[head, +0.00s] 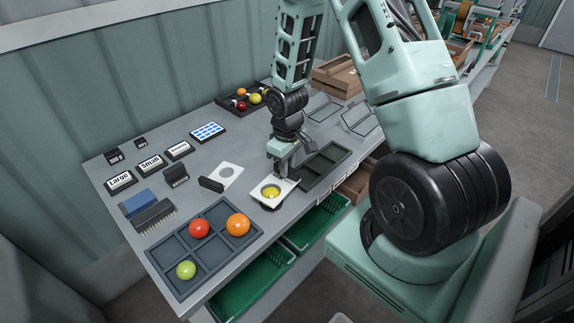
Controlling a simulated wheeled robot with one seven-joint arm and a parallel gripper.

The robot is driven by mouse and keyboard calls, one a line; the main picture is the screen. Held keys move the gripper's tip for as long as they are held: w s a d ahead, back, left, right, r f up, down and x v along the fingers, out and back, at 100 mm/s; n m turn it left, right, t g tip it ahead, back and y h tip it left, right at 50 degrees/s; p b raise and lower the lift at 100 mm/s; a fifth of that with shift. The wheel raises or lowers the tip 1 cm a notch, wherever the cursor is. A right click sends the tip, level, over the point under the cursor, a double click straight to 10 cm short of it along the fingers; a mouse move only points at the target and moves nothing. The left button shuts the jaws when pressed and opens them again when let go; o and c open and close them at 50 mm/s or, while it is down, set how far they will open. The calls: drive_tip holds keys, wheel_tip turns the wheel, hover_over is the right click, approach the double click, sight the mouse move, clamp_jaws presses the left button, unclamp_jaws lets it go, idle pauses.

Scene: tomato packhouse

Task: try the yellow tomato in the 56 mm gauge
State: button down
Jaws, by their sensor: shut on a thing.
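The yellow tomato (271,190) shows through the round hole of a white gauge plate (257,199) near the table's front edge. The plate surrounds the tomato; whether its rim touches the fruit is too small to tell. A dark support shows under the plate. My gripper (284,170) is just behind the tomato, pointing down, shut on the back end of this gauge. The grip itself is partly hidden. A second white gauge plate (238,170) with a hole and a black handle (211,184) lies to the left. No size marking is readable on either gauge.
A grey compartment tray (206,264) at the front left holds red (199,228), orange (238,225) and green (186,270) tomatoes. An empty dark tray (325,168) is right of my gripper. A dark tray of tomatoes (230,103) stands behind. Label signs (120,181) and brushes (152,215) are left.

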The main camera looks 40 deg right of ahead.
drive_tip(key=shift+f+b, duration=0.4)
drive_tip(key=shift+f, duration=0.2)
drive_tip(key=shift+r, duration=0.1)
idle(1.0)
drive_tip(key=shift+r+p, duration=3.1)
drive_tip(key=shift+r, duration=0.25)
